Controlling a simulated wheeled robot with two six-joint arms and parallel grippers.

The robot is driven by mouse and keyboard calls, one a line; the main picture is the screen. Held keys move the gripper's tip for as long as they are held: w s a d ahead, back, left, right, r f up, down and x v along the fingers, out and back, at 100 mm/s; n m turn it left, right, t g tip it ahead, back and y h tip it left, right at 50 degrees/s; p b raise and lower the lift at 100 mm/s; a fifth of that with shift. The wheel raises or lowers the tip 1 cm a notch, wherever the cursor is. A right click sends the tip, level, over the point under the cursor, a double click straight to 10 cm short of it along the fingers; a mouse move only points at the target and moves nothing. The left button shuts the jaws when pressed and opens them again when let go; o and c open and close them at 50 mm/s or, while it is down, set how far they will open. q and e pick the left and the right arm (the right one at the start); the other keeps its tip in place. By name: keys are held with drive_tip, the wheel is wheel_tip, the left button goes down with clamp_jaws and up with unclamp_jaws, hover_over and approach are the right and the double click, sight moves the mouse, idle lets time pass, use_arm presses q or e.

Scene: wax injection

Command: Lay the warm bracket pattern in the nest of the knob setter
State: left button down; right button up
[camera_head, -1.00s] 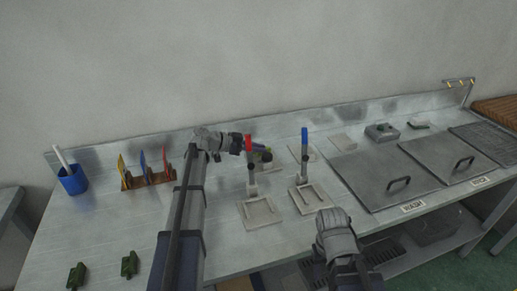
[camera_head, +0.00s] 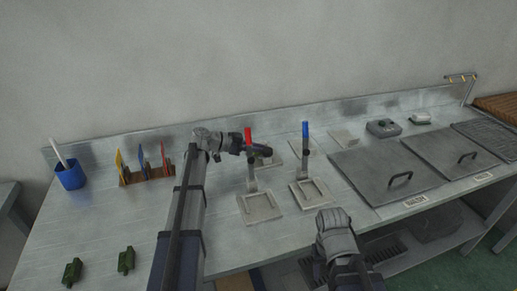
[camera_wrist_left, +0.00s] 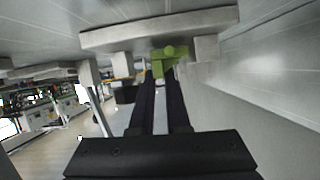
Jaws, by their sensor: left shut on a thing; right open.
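My left gripper (camera_head: 254,150) is behind the red-handled setter (camera_head: 249,170), above the back of the bench. In the left wrist view its fingers (camera_wrist_left: 160,75) are shut on a green bracket pattern (camera_wrist_left: 170,58), close to a pale grey block (camera_wrist_left: 160,27); I cannot tell whether they touch. In the head view the pattern is hidden. A blue-handled setter (camera_head: 306,160) stands to the right, with a framed plate (camera_head: 310,194) at its foot. I cannot tell which is the knob setter. My right gripper (camera_head: 325,265) is open near the front edge, its fingers barely visible.
Two green pieces (camera_head: 72,271) (camera_head: 126,260) lie at the front left. A blue cup (camera_head: 71,177) and a wooden rack (camera_head: 148,178) stand behind them. Lidded tanks (camera_head: 388,175) fill the right. Low plates lie behind the setters.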

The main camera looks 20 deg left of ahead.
use_arm(q)
drive_tip(key=shift+f+b, duration=0.3)
drive_tip(key=shift+f, duration=0.05)
drive_tip(key=c, duration=0.8)
unclamp_jaws()
drive_tip(key=shift+r, duration=0.1)
drive_tip(key=p+v, duration=0.2)
drive_tip(key=v, duration=0.4)
drive_tip(key=shift+s+a+r+p, duration=0.1)
drive_tip(key=shift+s+r+p, duration=0.1)
drive_tip(key=shift+p, duration=0.2)
drive_tip(key=shift+s+a+r, duration=0.15)
drive_tip(key=shift+s+a, duration=0.15)
drive_tip(key=shift+a, duration=0.25)
drive_tip(key=shift+r+p, duration=0.1)
drive_tip(key=shift+p, duration=0.2)
